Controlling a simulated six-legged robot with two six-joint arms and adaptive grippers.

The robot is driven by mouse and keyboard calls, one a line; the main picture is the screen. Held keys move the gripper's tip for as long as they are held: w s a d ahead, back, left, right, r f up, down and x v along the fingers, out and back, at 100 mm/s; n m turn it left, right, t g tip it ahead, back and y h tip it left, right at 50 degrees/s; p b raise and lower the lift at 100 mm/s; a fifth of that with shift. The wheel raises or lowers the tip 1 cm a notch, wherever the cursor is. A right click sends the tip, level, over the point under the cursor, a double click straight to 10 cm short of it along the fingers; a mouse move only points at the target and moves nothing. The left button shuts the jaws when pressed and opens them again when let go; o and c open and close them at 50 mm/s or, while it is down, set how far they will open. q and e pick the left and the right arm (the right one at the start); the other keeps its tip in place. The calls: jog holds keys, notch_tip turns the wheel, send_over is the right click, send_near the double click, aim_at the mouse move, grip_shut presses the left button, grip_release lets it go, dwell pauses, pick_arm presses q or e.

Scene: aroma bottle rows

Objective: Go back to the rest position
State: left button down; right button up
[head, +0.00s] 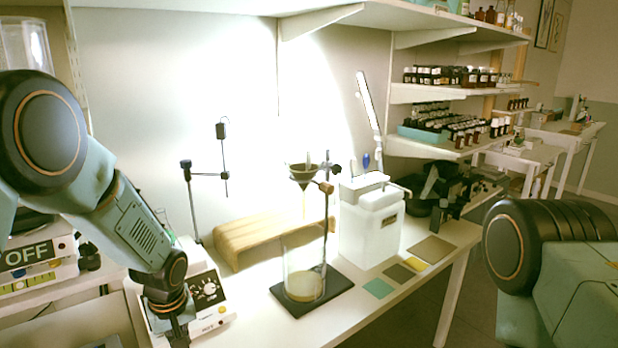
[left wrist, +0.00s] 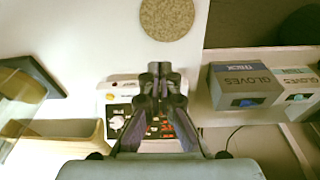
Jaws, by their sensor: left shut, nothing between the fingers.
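My left gripper (head: 178,335) hangs at the bottom left of the head view, in front of the white stirrer with a dial (head: 207,289). In the left wrist view my left gripper (left wrist: 162,72) has its fingers together with nothing between them, above the same stirrer (left wrist: 122,116). The fingers hide part of the stirrer's panel. My right arm enters at the right edge of the head view; its gripper is outside the picture.
A glass beaker (head: 304,286) with yellowish liquid stands on a black stand base (head: 340,287). A wooden riser (head: 240,243) and white tank (head: 371,228) are behind. Glove boxes (left wrist: 243,86) and a round cork mat (left wrist: 167,17) lie near my left gripper. Bottle shelves (head: 450,94) line the wall.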

pick_arm(q)
jog(key=s+d+f+m+t+h+b, duration=0.1)
jog(key=s+d+f+m+t+b, duration=0.3)
jog(key=s+f, duration=0.6)
jog(key=s+f+m+g+b, duration=0.1)
jog(key=s+f+g, duration=0.2)
jog(key=s, duration=1)
jog(key=s+f+m+g+b, duration=0.1)
jog(key=s+f, duration=0.4)
jog(key=s, duration=0.8)
jog(key=shift+a+f+g, duration=0.3)
jog(key=shift+f+g, duration=0.05)
jog(key=shift+g, duration=0.55)
jog(key=shift+a, duration=0.1)
jog(key=c, duration=2)
grip_release()
jog(key=shift+c, duration=0.2)
